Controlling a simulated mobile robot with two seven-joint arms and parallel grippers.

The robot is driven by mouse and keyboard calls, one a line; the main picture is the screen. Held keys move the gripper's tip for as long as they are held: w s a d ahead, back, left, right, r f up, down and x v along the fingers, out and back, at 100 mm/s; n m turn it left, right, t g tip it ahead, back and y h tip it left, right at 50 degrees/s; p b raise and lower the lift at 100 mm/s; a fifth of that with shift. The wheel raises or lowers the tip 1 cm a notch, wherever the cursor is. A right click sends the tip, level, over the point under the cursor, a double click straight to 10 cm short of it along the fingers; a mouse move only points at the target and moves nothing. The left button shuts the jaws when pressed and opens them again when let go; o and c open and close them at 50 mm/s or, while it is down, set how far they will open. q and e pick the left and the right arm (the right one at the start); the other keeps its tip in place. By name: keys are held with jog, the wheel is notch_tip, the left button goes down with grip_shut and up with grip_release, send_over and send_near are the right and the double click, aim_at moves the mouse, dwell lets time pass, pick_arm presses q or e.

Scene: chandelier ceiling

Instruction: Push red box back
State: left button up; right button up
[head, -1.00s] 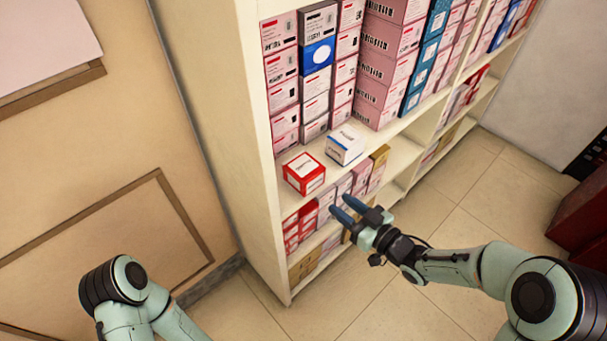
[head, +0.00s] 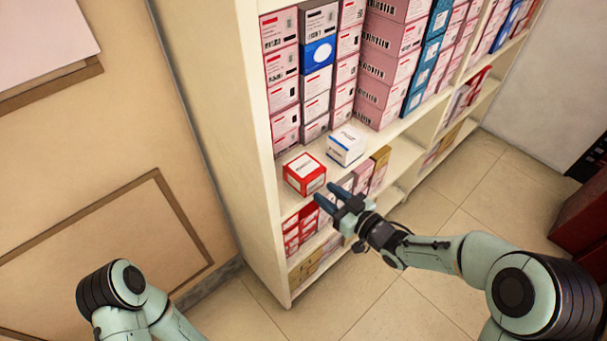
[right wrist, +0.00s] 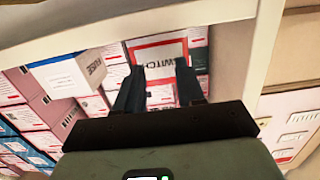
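The red box (head: 304,174) with a white label on top sits at the front edge of the shelf board, near the left side panel. In the right wrist view the red box (right wrist: 158,52) shows beyond and between my fingers. My right gripper (head: 329,195) is open and empty, its two dark fingers apart. Its fingertips are just in front of the red box, to its lower right; I cannot tell if they touch it. My left gripper is out of view; only part of my left arm shows at the lower left.
A white and blue box (head: 346,145) stands right of the red box, also in the wrist view (right wrist: 68,75). Stacked boxes (head: 300,80) stand behind. The shelf's side panel (head: 238,150) rises at left. More boxes fill the lower shelf (head: 303,230). Open floor lies in front.

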jog(key=shift+r+b+x, duration=0.1)
jog(key=shift+b+x, duration=0.3)
jog(key=shift+x, duration=1.2)
jog(key=shift+r+b+x, duration=0.15)
jog(key=shift+b+x, duration=0.2)
jog(key=shift+x, duration=1.3)
jog(key=shift+s+d+r+p, duration=0.2)
jog(key=shift+r+p, duration=0.15)
jog(key=shift+r, duration=0.2)
jog(key=shift+s+d+r+p, duration=0.15)
jog(key=shift+s+r+p, duration=0.15)
jog(key=shift+r, duration=0.2)
jog(key=shift+s+d+r+p, duration=0.2)
jog(key=shift+r+p, duration=0.15)
jog(key=shift+r, duration=0.2)
send_near(316, 177)
jog(key=s+d, duration=0.1)
jog(key=s, duration=0.1)
jog(key=s+d+f, duration=0.1)
jog(key=s+d, duration=0.1)
jog(key=shift+s+p, duration=0.1)
jog(key=shift+p, duration=0.3)
